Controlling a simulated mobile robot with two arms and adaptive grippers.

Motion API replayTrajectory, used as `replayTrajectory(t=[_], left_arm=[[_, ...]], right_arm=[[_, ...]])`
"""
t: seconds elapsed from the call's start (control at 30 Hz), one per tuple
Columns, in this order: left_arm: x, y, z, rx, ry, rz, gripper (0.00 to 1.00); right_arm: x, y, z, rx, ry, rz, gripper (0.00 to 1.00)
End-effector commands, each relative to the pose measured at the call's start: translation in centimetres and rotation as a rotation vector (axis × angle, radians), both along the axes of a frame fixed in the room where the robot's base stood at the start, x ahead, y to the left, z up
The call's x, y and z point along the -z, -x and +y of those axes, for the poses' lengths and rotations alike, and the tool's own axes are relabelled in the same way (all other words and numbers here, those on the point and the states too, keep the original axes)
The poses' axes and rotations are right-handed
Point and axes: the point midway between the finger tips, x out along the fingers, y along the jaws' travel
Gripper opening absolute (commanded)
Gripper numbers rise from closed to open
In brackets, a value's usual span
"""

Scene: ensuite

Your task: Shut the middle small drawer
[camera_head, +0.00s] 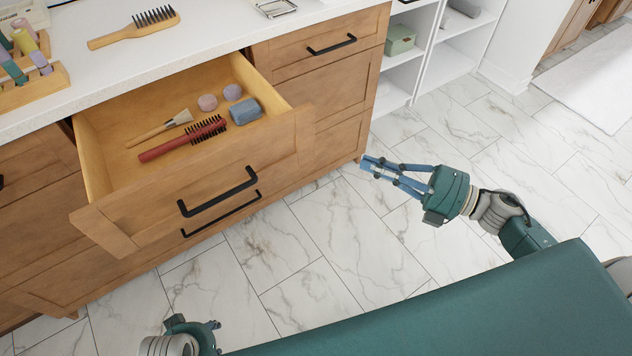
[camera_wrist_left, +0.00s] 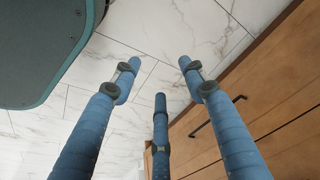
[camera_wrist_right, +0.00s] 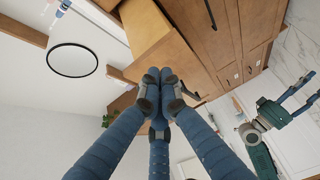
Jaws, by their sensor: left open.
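The middle small drawer (camera_head: 200,195) is pulled well out of the wooden cabinet in the head view, with a black bar handle on its front. Inside lie a red round brush (camera_head: 183,138), a makeup brush and several small items. My right gripper (camera_head: 368,165) is over the floor to the right of the drawer, apart from it. Its fingertips are together and empty in the right wrist view (camera_wrist_right: 159,76).
The closed right drawer (camera_head: 325,50) and a lower drawer with its own handle flank the open one. Marble floor (camera_head: 330,240) is clear in front. White shelves (camera_head: 440,40) stand at the right.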

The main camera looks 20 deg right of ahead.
Motion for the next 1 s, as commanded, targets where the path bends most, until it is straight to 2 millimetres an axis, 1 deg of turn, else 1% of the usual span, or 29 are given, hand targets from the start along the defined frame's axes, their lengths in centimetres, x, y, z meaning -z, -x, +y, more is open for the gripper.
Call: replayTrajectory(t=[0.03, 0.13, 0.2, 0.3, 0.37, 0.47, 0.8, 0.83, 0.9, 1.0], left_arm=[[0.5, -0.2, 0.0, -0.001, 0.001, -0.009, 0.43], [-0.8, -0.3, 0.1, -0.002, 0.001, -0.017, 0.43], [-1.4, -0.3, 0.1, -0.003, 0.000, -0.019, 0.43], [-1.9, -0.3, 0.1, -0.003, 0.000, -0.019, 0.43], [-2.0, -0.3, 0.1, -0.003, 0.000, -0.020, 0.43], [-2.3, -0.3, 0.1, -0.003, 0.001, -0.022, 0.43], [-2.6, -0.3, 0.1, -0.004, 0.001, -0.024, 0.43], [-2.5, -0.3, 0.1, -0.004, 0.001, -0.023, 0.43], [-3.0, -0.3, 0.1, -0.004, 0.002, -0.025, 0.43], [-3.6, -0.3, 0.1, -0.005, 0.002, -0.031, 0.43]], right_arm=[[0.3, 1.3, 1.5, -0.078, 0.043, -0.050, 0.00], [-0.7, 3.3, 3.4, -0.184, 0.099, -0.113, 0.00], [-1.1, 3.9, 4.1, -0.220, 0.119, -0.134, 0.00], [-1.4, 4.0, 4.8, -0.236, 0.126, -0.143, 0.00], [-1.5, 3.7, 5.4, -0.235, 0.126, -0.146, 0.00], [-1.7, 2.9, 6.9, -0.235, 0.123, -0.147, 0.00], [-1.7, -0.5, 13.3, -0.231, 0.120, -0.146, 0.00], [-1.6, -1.1, 13.4, -0.228, 0.122, -0.145, 0.00], [-1.6, -2.1, 13.6, -0.227, 0.122, -0.145, 0.00], [-1.5, -3.2, 14.0, -0.228, 0.122, -0.143, 0.00]])
